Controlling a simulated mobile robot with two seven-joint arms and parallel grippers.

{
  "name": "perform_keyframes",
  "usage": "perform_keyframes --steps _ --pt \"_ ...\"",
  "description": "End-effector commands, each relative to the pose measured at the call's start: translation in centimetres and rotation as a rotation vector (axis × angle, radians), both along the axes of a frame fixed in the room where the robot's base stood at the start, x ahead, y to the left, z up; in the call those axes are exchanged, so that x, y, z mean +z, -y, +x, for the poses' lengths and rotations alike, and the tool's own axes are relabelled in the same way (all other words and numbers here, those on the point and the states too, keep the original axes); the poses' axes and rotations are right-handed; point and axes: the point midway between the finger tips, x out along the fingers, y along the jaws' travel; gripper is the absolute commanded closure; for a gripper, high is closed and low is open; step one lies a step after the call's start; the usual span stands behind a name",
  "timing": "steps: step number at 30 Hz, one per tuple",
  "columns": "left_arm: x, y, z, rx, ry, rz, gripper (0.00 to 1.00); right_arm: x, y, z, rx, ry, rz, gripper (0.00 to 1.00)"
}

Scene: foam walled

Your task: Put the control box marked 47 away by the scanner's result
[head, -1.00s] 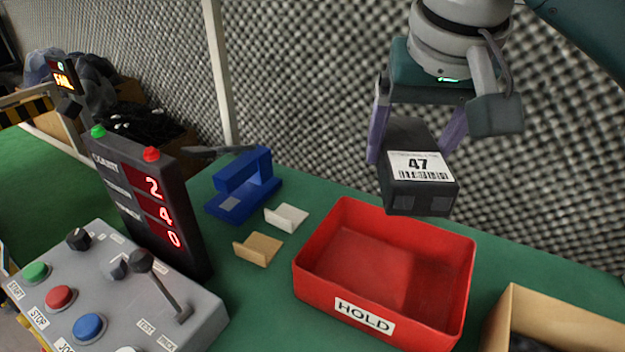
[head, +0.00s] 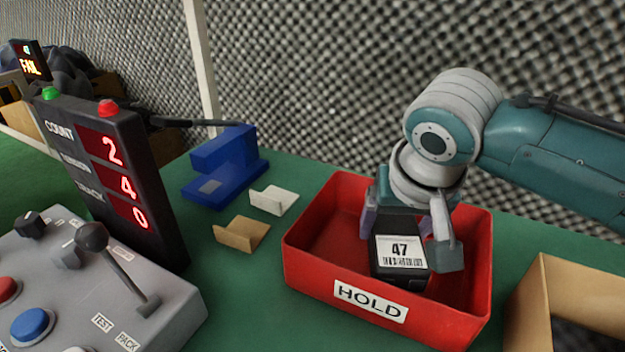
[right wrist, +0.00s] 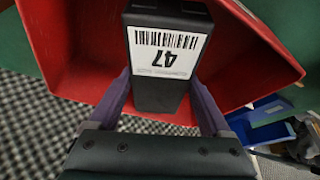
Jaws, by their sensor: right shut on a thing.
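The black control box (head: 400,252) has a white label marked 47. It is inside the red HOLD bin (head: 300,262), below the rim level at least in part; whether it touches the floor I cannot tell. My right gripper (head: 405,228) is shut on the box, with a purple finger on each side, as the right wrist view also shows around the box (right wrist: 160,85). The scanner's display (head: 30,62) at the far left reads FAIL in orange, with a small figure above it that is hard to read. My left gripper is not in view.
A dark counter display (head: 125,180) reads 2, 4, 0. A grey control panel (head: 130,285) with buttons and a lever stands at the lower left. A blue fixture (head: 228,165), white bracket (head: 273,200) and tan bracket (head: 240,234) lie left of the bin. A cardboard box (head: 535,290) stands right.

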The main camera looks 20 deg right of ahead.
Motion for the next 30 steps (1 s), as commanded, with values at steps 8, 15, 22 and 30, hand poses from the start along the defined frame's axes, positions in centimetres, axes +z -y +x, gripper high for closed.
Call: perform_keyframes --steps 8,15,22,30 --pt "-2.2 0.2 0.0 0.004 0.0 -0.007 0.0 -4.0 0.0 0.0 -0.001 0.0 0.0 1.0" --pt "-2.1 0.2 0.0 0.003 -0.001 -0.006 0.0 -4.1 0.0 0.1 -0.001 0.002 0.0 1.0" --pt "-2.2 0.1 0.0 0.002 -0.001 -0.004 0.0 -4.5 0.0 0.0 0.0 -0.001 0.0 0.13" --pt "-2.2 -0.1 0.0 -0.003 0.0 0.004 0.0 -4.5 0.0 0.0 0.0 0.0 0.0 0.0"
